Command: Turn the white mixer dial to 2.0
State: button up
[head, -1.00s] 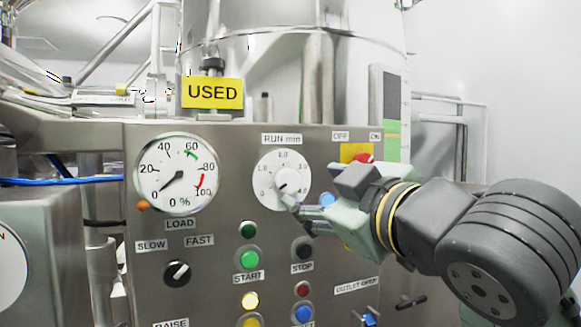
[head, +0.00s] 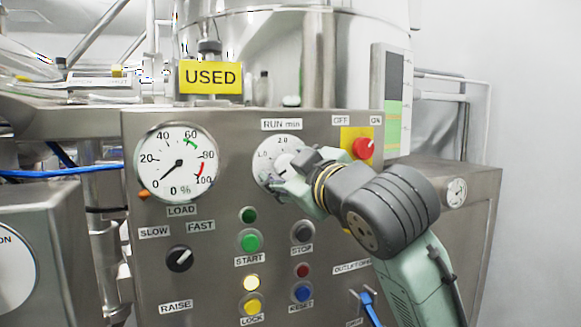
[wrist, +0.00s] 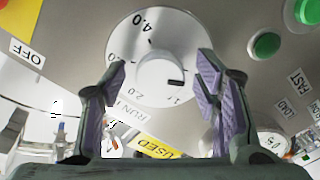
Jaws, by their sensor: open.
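The white mixer dial (head: 266,157) is a round disc on the steel panel, below the RUN min label. In the head view my gripper (head: 289,184) is in front of its lower right part and hides the 3.0 and 4.0 side. In the wrist view the dial (wrist: 150,35) appears upside down, with 4.0 near the top and a short black mark on its raised centre. My open gripper (wrist: 161,86) has one purple-padded finger towards each side of the dial, with its centre between them. I cannot tell contact or the exact setting.
The load gauge (head: 176,185) is left of the dial. A red knob on a yellow plate (head: 363,148) is close by on the right. The green start button (head: 250,242) and black stop button (head: 302,231) are below. A yellow USED sign (head: 211,77) is above.

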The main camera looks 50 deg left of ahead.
jog(key=shift+c, duration=0.3)
jog(key=c, duration=1.1)
jog(key=shift+m, duration=0.3)
